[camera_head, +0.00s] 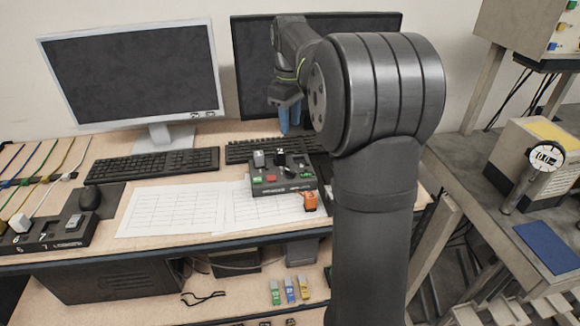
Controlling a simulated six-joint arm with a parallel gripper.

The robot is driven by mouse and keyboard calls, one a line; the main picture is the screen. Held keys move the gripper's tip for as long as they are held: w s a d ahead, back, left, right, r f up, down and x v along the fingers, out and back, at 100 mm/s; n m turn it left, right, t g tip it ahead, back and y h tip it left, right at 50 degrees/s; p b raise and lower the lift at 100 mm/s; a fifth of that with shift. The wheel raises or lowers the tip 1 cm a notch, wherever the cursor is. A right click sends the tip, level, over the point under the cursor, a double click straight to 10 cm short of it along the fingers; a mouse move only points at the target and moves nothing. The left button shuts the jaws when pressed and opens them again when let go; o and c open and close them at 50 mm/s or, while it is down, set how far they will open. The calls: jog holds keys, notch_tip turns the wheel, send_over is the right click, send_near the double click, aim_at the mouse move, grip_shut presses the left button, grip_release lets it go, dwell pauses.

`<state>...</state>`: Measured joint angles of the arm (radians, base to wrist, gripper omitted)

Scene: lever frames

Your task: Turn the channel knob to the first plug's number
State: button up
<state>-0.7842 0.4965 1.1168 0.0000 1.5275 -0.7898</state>
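A dark control box (266,190) stands on the desk, on the papers. Its top has a black round knob (289,171), a grey switch or lever, and green and red buttons. A white "2" shows at its back edge; where the knob points is too small to tell. My gripper (290,118) has blue fingers pointing down, above and behind the box, apart from the knob. Its fingers look close together, but their gap is unclear. At the far left, a black box (48,236) marked with digits like 6 and 7 holds a white plug (19,222) on a cable.
Several coloured cables (45,180) lie at the left. Two monitors (135,75) and keyboards (152,165) stand behind, with a mouse (89,198) left of the papers (170,210). An orange object (310,201) lies by the control box's front right corner. My arm hides the desk's right side.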

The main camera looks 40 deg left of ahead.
aim_at(290, 171)
notch_tip(290, 171, down, 16)
jog(key=shift+r, duration=0.25)
grip_shut()
